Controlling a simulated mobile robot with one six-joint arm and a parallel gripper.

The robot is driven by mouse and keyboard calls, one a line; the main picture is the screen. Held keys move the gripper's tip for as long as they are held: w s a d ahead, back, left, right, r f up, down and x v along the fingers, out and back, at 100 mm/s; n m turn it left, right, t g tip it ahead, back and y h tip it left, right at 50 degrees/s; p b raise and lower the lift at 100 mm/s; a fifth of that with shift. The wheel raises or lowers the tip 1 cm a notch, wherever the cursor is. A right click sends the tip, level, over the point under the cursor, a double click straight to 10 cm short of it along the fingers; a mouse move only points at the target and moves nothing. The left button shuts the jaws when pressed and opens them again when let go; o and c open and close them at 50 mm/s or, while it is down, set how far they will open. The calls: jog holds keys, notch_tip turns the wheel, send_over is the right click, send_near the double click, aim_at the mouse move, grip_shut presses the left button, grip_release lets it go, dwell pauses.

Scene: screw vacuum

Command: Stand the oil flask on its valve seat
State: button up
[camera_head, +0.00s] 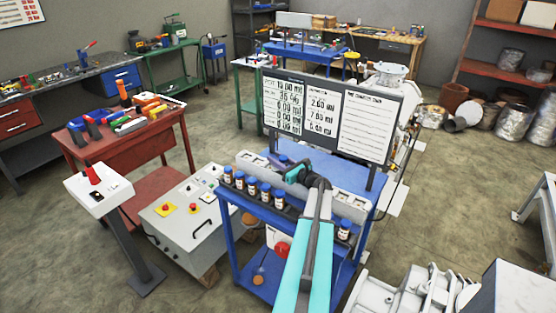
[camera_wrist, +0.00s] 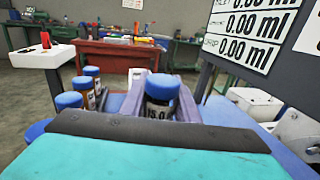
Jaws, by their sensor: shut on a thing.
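In the head view I cannot make out the held flask clearly. I cannot pick out the valve seat for certain; pale purple-grey rails (camera_wrist: 133,92) flank the flask in the wrist view.
Several blue-capped bottles (camera_head: 252,189) stand in a row along the bench's front, with another (camera_head: 344,229) to the right of my arm. A display board (camera_head: 330,115) rises close behind. A grey control box (camera_head: 188,222) and a red table (camera_head: 125,150) stand to the left.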

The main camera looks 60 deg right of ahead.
aim_at(286, 164)
jog(key=shift+s+a+f+b, duration=0.1)
jog(key=shift+a+f+b, duration=0.05)
jog(key=shift+f+b, duration=0.65)
jog(key=shift+r, duration=0.1)
jog(key=o, duration=1.1)
jog(key=shift+r+p, duration=0.5)
jog(key=shift+p, duration=0.55)
jog(key=shift+r, duration=0.15)
jog(key=b+v, duration=0.3)
jog(key=v, duration=0.7)
jog(key=shift+s+r+b, duration=0.1)
jog(key=shift+s+b, duration=0.2)
jog(key=shift+b, duration=0.1)
jog(key=shift+s+a, duration=0.15)
jog(key=shift+s, duration=0.4)
jog(key=shift+r, duration=0.1)
